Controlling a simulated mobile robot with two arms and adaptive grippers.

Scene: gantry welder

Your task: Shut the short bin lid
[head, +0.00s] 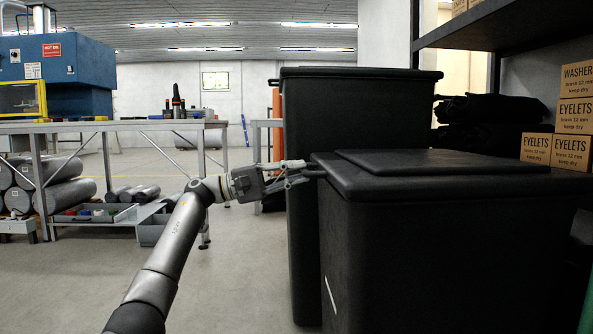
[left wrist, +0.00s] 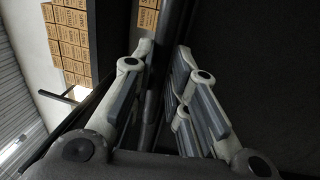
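The short bin (head: 420,260) is black and stands at the front right in the head view. Its black lid (head: 430,162) lies about level over the top; I cannot tell whether a thin gap is left under it. My left gripper (head: 306,172) is at the lid's left edge, by a small bar-like grip. In the left wrist view, the fingers of my left gripper (left wrist: 165,52) stand close on both sides of a dark bar (left wrist: 154,105), and seem to touch it. My right gripper is not in view.
A taller black bin (head: 360,105) with its lid down stands right behind the short bin. A shelf with cardboard boxes (head: 572,115) is at the right. A workbench (head: 110,126) with rolls beneath is at the left. The floor (head: 240,270) left of the bins is clear.

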